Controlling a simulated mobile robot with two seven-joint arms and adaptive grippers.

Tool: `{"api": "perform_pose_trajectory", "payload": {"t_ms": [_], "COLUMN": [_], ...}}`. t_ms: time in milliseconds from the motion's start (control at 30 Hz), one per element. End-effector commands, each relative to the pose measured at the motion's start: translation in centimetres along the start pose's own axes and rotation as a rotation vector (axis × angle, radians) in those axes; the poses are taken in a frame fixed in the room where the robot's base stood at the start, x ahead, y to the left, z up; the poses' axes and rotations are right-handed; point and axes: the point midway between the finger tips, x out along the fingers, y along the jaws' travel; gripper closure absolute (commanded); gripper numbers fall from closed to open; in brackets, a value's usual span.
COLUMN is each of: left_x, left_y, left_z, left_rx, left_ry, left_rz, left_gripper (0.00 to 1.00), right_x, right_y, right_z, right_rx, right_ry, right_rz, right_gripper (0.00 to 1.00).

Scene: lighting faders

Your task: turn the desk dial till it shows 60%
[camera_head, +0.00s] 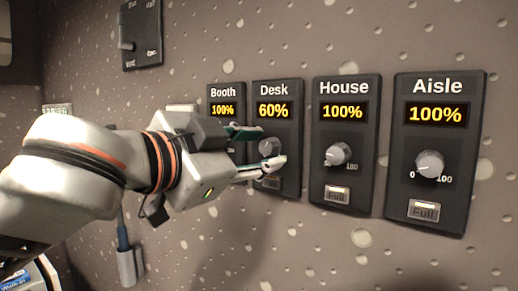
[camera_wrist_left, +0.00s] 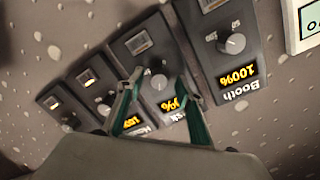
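The Desk panel (camera_head: 289,110) is a dark wall plate whose yellow display reads 60%. Its grey round dial (camera_head: 268,148) sits below the display and is partly covered by my gripper. My left gripper (camera_head: 273,147) is open, with one finger above and one below the dial in the head view. In the left wrist view the dial (camera_wrist_left: 158,82) shows between the two spread fingertips (camera_wrist_left: 160,77), with a visible gap on each side. The Desk display is partly hidden by a finger there. My right gripper is not in view.
The Booth panel (camera_head: 223,91) stands close on the left, partly behind my gripper. The House panel (camera_head: 346,183) and Aisle panel (camera_head: 440,170) are to the right. All three read 100%. A dark switch plate (camera_head: 142,30) is at upper left.

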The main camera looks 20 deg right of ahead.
Motion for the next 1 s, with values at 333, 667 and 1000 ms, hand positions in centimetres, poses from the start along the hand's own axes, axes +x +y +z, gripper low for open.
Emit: {"api": "perform_pose_trajectory", "payload": {"t_ms": [333,667,1000], "left_x": [-5.2,-10.8,-12.0], "left_y": [-0.1,-0.1,0.0], "left_z": [0.0,0.0,0.0], "left_rx": [0.005,0.002,0.0], "left_ry": [0.001,0.0,0.0], "left_rz": [-0.004,-0.002,0.0], "left_gripper": [0.64,0.64,0.64], "right_x": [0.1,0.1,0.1], "right_y": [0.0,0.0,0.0], "right_z": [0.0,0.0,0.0], "right_rx": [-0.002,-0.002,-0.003], "right_ry": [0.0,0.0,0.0], "right_rz": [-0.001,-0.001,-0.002], "right_gripper": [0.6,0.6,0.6]}}
